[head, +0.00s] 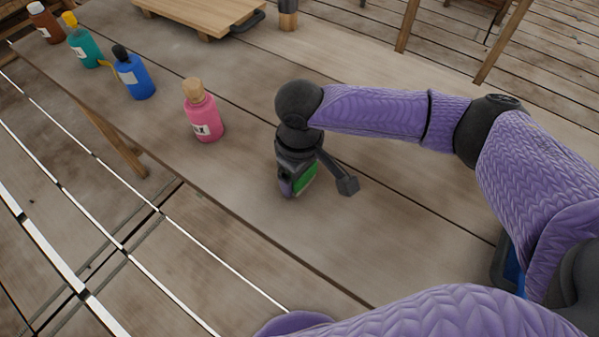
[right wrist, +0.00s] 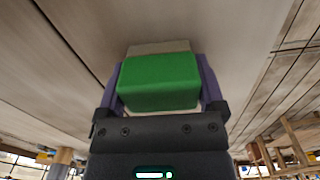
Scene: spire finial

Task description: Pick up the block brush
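The block brush (head: 305,178) has a green block body and is partly hidden by my right gripper in the head view. In the right wrist view the green block (right wrist: 160,82) fills the space between the two purple fingers, with a beige strip beyond it. My right gripper (head: 290,187) points down at the wooden table, its fingers against both sides of the block. The brush is at or very close to the tabletop; I cannot tell whether it touches. My left gripper is not in view.
A pink bottle (head: 204,117) stands left of the gripper. Blue (head: 136,80), teal (head: 84,48) and brown (head: 45,24) bottles stand farther left along the table edge. A wooden board (head: 195,12) lies at the back. A blue-lined tray (head: 507,268) is partly hidden by my arm.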

